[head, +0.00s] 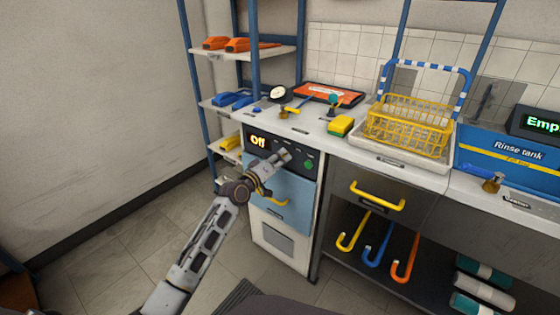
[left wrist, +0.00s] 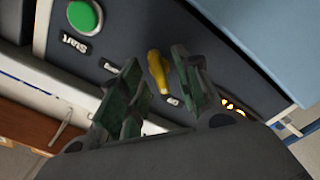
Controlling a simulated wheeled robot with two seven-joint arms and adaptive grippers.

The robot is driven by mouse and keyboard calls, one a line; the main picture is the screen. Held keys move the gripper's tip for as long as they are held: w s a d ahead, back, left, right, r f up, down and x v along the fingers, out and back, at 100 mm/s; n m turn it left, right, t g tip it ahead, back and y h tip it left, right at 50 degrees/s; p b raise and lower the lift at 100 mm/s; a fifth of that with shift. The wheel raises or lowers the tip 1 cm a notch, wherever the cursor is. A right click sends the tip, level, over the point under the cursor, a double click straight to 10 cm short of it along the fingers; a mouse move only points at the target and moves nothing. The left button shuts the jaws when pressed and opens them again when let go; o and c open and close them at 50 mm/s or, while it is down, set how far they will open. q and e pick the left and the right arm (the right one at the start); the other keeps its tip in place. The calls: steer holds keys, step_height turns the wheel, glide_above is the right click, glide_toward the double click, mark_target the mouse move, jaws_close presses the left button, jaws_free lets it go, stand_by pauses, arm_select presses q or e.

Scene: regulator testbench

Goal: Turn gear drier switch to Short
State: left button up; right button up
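The gear drier (head: 290,192) is a cabinet with a blue door and a dark control panel whose orange display (head: 258,141) reads "Off". My left gripper (head: 285,155) is in front of this panel and covers part of it. In the left wrist view, a yellow switch handle (left wrist: 158,72) shows between the two fingers of my left gripper (left wrist: 158,90). The fingers stand apart on either side of it, with the right finger closer; contact cannot be told. A green button (left wrist: 84,16) labelled "Start" is on the same panel. My right gripper is not in view.
The yellow door handle (head: 272,201) is below my left gripper. A drawer with a yellow handle (head: 377,196) is to the right. The floor (head: 130,235) at left is clear.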

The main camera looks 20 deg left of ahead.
arm_select(q)
steer(key=shift+w, duration=0.15)
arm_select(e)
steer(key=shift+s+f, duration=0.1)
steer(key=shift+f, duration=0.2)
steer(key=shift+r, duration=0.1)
arm_select(q)
jaws_close()
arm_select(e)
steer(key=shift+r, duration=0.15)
